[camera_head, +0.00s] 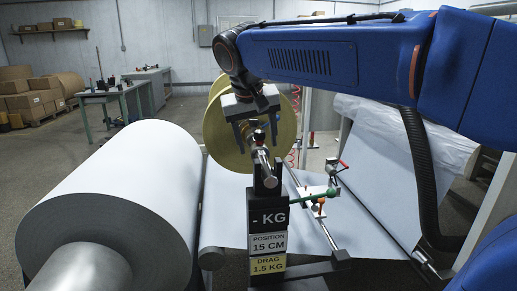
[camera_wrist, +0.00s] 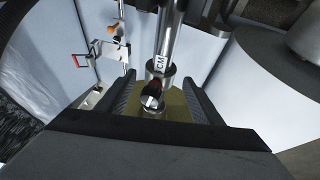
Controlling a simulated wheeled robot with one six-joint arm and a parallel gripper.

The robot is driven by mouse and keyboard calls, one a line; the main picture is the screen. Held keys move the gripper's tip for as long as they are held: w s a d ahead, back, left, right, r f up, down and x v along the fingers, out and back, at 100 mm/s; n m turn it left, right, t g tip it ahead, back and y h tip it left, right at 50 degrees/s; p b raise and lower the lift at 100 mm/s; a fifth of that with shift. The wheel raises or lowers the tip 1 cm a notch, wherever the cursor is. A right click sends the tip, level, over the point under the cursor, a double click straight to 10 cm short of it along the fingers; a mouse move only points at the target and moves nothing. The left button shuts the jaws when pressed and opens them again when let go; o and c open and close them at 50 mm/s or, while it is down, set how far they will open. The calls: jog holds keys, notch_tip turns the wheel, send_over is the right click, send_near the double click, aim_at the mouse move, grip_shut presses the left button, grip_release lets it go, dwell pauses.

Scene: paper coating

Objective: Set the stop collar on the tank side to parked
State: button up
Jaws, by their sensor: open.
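My gripper (camera_head: 256,132) is open, pointing down over a metal shaft (camera_head: 262,160) in front of a yellow disc (camera_head: 222,140). In the wrist view, the fingers of my gripper (camera_wrist: 162,100) stand on either side of the shaft's end, with gaps visible. A dark red part shows just below the ring. I cannot tell the collar's setting or which side is the tank side.
A black post (camera_head: 267,215) reads "- KG", "POSITION 15 CM" and "DRAG 1.5 KG". A large paper roll (camera_head: 130,185) fills the left. Open floor lies behind.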

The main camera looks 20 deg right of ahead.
aim_at(261, 155)
jog(key=shift+x, duration=1.55)
jog(key=c, duration=1.5)
jog(key=shift+s+a, duration=0.2)
jog(key=shift+s, duration=0.9)
jog(key=shift+s+a, duration=0.15)
jog(key=shift+s, duration=0.95)
jog(key=o, duration=1.5)
jog(key=shift+r, duration=0.1)
